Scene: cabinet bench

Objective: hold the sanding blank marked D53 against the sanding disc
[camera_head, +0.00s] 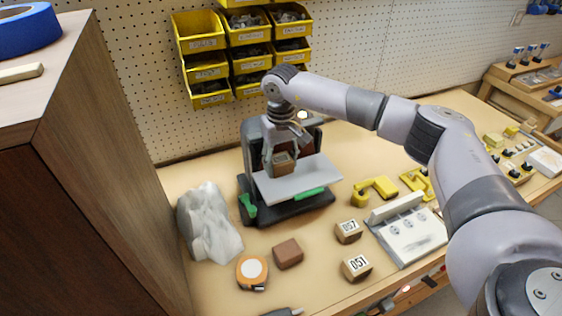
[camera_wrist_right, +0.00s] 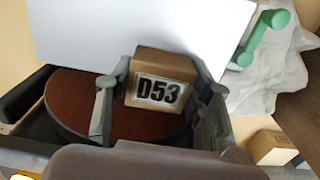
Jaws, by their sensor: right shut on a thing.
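The sanding blank marked D53 (camera_wrist_right: 159,92) is a brown wooden block with a white label. My right gripper (camera_wrist_right: 155,95) is shut on it, with one finger on each side. In the head view the right gripper (camera_head: 284,150) holds the blank (camera_head: 283,164) just over the grey work table (camera_head: 310,178) of the sander. The reddish-brown sanding disc (camera_wrist_right: 65,100) lies beside and behind the blank in the wrist view, partly hidden by a finger. I cannot tell whether the blank touches the disc. My left gripper is not seen.
Blocks marked D57 (camera_head: 348,231) and D51 (camera_head: 356,267), a plain brown block (camera_head: 288,253) and a tape measure (camera_head: 252,272) lie in front of the sander. A crumpled pale bag (camera_head: 208,223) stands left. Yellow clamps (camera_head: 375,190) and a white-grey fixture (camera_head: 408,232) lie right.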

